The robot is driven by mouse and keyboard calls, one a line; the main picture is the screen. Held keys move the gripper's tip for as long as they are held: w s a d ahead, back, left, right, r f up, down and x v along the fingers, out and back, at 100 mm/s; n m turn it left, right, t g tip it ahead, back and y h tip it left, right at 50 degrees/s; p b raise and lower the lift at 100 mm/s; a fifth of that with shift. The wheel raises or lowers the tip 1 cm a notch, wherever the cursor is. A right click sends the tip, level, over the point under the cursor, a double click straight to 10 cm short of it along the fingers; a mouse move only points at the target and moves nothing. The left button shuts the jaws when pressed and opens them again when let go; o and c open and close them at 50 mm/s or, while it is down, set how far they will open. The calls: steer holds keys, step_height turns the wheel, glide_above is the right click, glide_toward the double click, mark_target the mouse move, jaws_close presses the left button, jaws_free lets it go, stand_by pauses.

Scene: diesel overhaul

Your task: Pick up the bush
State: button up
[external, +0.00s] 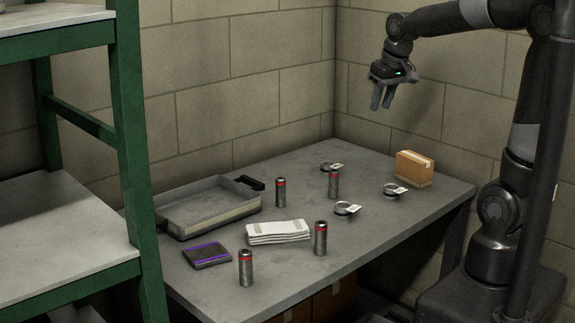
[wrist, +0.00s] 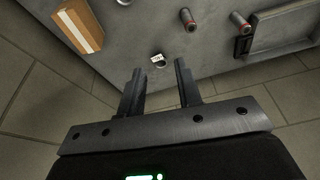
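No part is labelled as the bush, and I cannot tell for sure which it is. Small flat metal rings with white tags lie on the grey table: one near the back wall (external: 327,167), one by the box (external: 390,192), one nearer the middle (external: 344,210). Upright metal cylinders with red bands also stand there, including a back one (external: 280,193) and a front one (external: 320,240). My gripper (external: 382,105) is open and empty, high above the table's back edge. In the wrist view, a tagged ring (wrist: 161,64) appears between the open fingertips (wrist: 158,68), well beyond them.
A cardboard box (external: 414,168) stands at the table's right end. A grey tray (external: 200,218) sits at the back left, with folded white cloths (external: 277,232) and a dark purple-striped item (external: 206,256) in front. A block wall rises behind; a green shelf frame (external: 130,130) stands left.

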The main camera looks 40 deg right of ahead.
steer(key=w+d+f+g, duration=0.1)
steer(key=w+d+f, duration=0.15)
steer(key=w, duration=0.35)
steer(key=w+d+f+g, duration=0.1)
steer(key=w+f, duration=0.2)
steer(key=w, duration=0.4)
steer(key=m+g, duration=0.1)
glide_above(335, 163)
steer(key=f, duration=1.4)
steer(key=shift+s+d+f, duration=0.1)
steer(key=shift+s, duration=0.15)
steer(key=shift+w+f, duration=0.15)
steer(key=shift+f, duration=1.2)
steer(key=shift+w+f, duration=0.15)
steer(key=shift+f, duration=1.15)
jaws_close()
